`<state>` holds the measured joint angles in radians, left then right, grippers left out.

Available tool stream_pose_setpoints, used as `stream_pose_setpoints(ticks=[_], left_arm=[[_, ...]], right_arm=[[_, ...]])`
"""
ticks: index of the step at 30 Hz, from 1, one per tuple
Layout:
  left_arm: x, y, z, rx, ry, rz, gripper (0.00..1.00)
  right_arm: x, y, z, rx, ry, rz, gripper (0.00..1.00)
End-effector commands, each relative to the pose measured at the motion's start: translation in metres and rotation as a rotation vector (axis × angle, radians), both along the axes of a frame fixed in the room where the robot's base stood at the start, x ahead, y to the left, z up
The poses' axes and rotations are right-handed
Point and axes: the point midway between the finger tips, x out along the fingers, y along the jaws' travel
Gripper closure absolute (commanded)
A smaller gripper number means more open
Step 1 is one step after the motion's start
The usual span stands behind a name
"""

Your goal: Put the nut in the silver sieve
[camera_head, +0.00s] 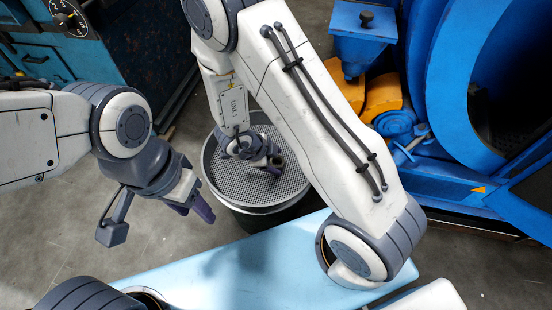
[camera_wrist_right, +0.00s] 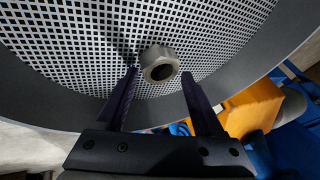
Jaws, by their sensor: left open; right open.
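The silver sieve (camera_head: 225,180) is a round mesh pan with a raised rim on a dark drum; its perforated mesh (camera_wrist_right: 60,50) fills much of the right wrist view. The grey metal nut (camera_wrist_right: 159,64), with a dark hole, shows against the mesh, inside the rim. My right gripper (camera_wrist_right: 159,78) is open, with its fingertips on either side of the nut and a gap to each. I cannot tell whether the nut touches the mesh. In the head view my right gripper (camera_head: 270,164) is over the sieve. My left gripper (camera_head: 200,207) is open and empty, left of the sieve.
A light blue surface (camera_head: 220,275) lies in front of the sieve. Large blue machinery (camera_head: 450,80) with orange parts (camera_head: 382,95) stands at the right. A dark cabinet (camera_head: 130,40) stands at the back left. Grey floor (camera_head: 90,210) is clear at the left.

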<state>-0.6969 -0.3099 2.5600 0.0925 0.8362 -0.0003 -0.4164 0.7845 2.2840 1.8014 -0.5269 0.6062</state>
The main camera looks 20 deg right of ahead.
Motion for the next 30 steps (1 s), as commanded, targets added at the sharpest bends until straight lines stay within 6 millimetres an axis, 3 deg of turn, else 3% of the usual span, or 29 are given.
stream_pose_setpoints(ticks=[15, 21, 30], left_arm=[[0.0, 0.0, 0.073, 0.0, 0.0, 0.0, 0.5], [0.0, 0.0, 0.082, 0.0, 0.0, 0.0, 0.5], [0.0, 0.0, 0.082, 0.0, 0.0, 0.0, 0.5]], right_arm=[[-0.013, 0.044, 0.088, 0.001, -0.003, 0.004, 0.31], [-0.016, 0.053, 0.102, -0.001, -0.002, 0.002, 0.31], [-0.017, 0.055, 0.102, -0.001, -0.002, 0.001, 0.31]])
